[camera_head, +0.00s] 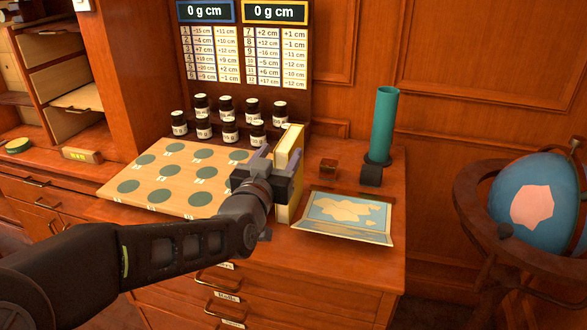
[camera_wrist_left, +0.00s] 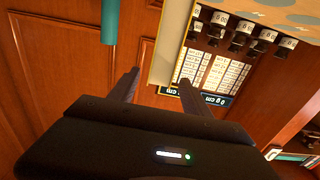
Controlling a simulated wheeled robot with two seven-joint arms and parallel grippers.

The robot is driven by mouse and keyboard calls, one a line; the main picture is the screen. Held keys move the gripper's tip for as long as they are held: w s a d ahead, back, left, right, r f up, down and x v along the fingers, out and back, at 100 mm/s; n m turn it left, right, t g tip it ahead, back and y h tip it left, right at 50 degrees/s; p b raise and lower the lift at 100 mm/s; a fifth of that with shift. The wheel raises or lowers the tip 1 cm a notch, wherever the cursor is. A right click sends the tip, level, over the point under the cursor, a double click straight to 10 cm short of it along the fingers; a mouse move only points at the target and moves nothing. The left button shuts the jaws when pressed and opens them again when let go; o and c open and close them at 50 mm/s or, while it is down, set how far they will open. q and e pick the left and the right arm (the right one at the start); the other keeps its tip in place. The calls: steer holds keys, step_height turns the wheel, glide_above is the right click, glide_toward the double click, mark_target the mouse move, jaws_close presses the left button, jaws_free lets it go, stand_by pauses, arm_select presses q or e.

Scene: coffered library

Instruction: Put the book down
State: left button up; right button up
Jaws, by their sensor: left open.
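The book (camera_head: 288,172) is yellow with pale page edges and stands upright on the desk top (camera_head: 345,262), right of the disc board. My left gripper (camera_head: 278,161) is at the near side of the book, with its jaws open. In the left wrist view the book (camera_wrist_left: 172,42) shows beyond and between the open fingers (camera_wrist_left: 159,77), closer to the right-hand finger, with a gap on the other side. Part of the book is hidden behind the gripper in the head view. My right gripper is not in view.
A board with green discs (camera_head: 128,199) lies left, with several dark jars (camera_head: 229,132) behind it. A map (camera_head: 347,216) lies right of the book. A teal cylinder (camera_head: 383,120), a small brown block (camera_head: 328,166) and a dark roll (camera_head: 371,175) stand behind it. A globe (camera_head: 540,190) is far right.

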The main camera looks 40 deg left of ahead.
mark_target(290, 137)
arm_select(q)
steer(key=shift+s+r, duration=0.1)
steer(key=shift+x, duration=1.3)
steer(key=shift+p+x, duration=0.55)
steer(key=shift+x, duration=2.1)
steer(key=shift+d, duration=0.1)
jaws_close()
